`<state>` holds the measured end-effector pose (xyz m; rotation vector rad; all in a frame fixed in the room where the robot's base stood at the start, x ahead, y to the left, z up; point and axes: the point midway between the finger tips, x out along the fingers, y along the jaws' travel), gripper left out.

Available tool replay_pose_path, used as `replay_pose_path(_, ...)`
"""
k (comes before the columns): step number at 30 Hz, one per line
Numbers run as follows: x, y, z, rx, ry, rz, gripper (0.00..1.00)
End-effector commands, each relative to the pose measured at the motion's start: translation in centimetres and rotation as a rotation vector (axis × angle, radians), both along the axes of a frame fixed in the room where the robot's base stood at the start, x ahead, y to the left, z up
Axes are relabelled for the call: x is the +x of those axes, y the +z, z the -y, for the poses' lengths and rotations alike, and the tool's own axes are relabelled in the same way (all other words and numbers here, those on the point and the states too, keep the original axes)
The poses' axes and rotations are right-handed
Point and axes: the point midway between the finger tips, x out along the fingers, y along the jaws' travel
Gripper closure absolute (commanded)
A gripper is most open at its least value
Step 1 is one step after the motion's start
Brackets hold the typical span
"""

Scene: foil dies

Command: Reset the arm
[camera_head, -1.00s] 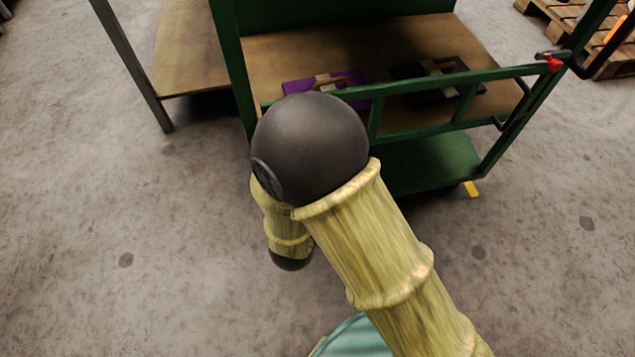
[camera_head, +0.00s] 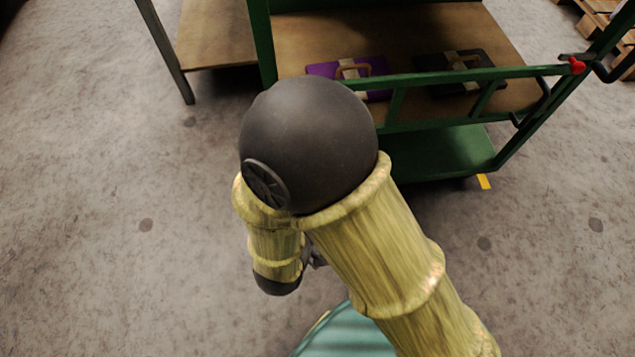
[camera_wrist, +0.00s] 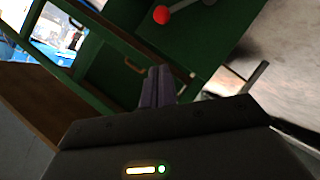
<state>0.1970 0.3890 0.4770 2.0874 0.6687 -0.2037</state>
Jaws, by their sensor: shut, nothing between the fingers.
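My arm, in yellow wood-like segments with a dark round joint, fills the middle of the head view and is bent at that joint. My gripper shows in the wrist view (camera_wrist: 158,72), its two fingers together with nothing between them. In the head view the gripper is mostly hidden behind the arm; only a small grey part shows beside the dark wrist end. The gripper is clear of the cart and touches nothing that I can see.
A green cart (camera_head: 460,150) with a brown deck stands ahead. A purple case (camera_head: 322,70) and a black case (camera_head: 483,72) lie on its deck. A brown table (camera_head: 215,35) is at the upper left. A pallet (camera_head: 597,22) lies far right. Floor at left is open.

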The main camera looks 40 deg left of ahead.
Motion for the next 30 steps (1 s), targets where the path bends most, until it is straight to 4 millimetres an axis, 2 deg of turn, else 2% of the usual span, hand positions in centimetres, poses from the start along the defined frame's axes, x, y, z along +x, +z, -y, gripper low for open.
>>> replay_pose_path(10,0.5,0.1,0.2,-0.003,-0.013,0.000,1.00)
replay_pose_path(14,2.4,1.0,1.7,-0.051,-0.081,0.004,1.00)
replay_pose_path(17,5.4,2.3,4.6,-0.138,-0.203,-0.004,1.00)
replay_pose_path(19,7.8,3.4,7.7,-0.219,-0.319,-0.029,1.00)
replay_pose_path(22,10.5,4.9,12.7,-0.334,-0.488,-0.104,1.00)
replay_pose_path(25,11.9,6.1,17.5,-0.423,-0.638,-0.213,1.00)
replay_pose_path(30,12.4,8.0,24.4,-0.497,-0.846,-0.456,1.00)
